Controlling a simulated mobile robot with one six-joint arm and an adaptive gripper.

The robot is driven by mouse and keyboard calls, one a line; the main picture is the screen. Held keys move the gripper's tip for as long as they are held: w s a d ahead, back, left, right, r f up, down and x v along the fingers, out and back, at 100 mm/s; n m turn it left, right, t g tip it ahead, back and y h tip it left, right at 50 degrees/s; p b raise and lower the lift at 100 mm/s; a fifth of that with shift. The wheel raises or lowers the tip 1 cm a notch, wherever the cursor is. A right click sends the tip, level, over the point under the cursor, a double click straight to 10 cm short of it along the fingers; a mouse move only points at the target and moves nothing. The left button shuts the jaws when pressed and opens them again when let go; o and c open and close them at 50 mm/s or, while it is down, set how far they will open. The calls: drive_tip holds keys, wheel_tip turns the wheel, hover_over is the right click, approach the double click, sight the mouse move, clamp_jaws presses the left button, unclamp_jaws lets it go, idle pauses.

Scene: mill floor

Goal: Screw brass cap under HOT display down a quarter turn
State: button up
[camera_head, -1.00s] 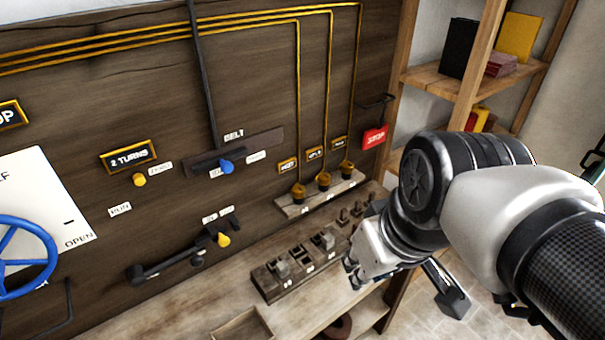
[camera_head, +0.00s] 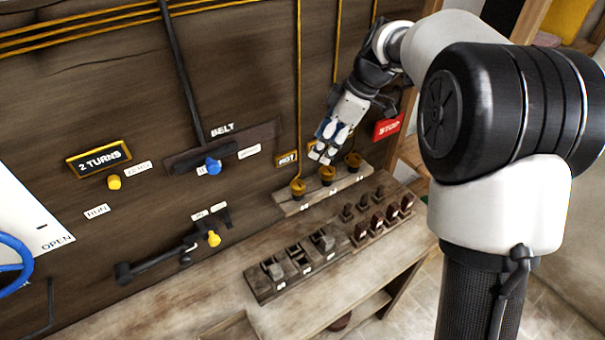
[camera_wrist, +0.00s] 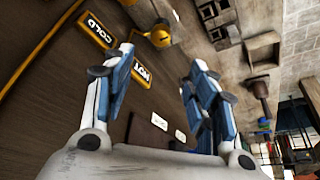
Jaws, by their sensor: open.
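The HOT display (camera_head: 286,159) is a small dark plate with a gold frame on the wooden panel. Its brass cap (camera_head: 298,187) sits below it, leftmost of three in a row. The middle cap (camera_head: 327,173) and right cap (camera_head: 353,160) stand alongside. My gripper (camera_head: 322,154) is open and empty, fingers downward, above and in front of the middle cap, to the right of the HOT cap. In the wrist view, the HOT display (camera_wrist: 142,74) shows between the open fingers, and a brass cap (camera_wrist: 160,38), apparently the HOT one, lies beyond the fingertips.
The caps stand on a narrow wooden ledge (camera_head: 287,209). A block with switches (camera_head: 256,288) and small dark pegs lie on the bench in front. A red STOP sign (camera_head: 387,127) is right of my gripper. The COLD display (camera_wrist: 97,28) shows in the wrist view.

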sight(299, 184)
drive_tip(key=b+x, duration=0.3)
drive_tip(key=x, duration=1.3)
drive_tip(key=shift+d+f, duration=0.1)
drive_tip(key=shift+c, duration=0.3)
drive_tip(key=c, duration=1)
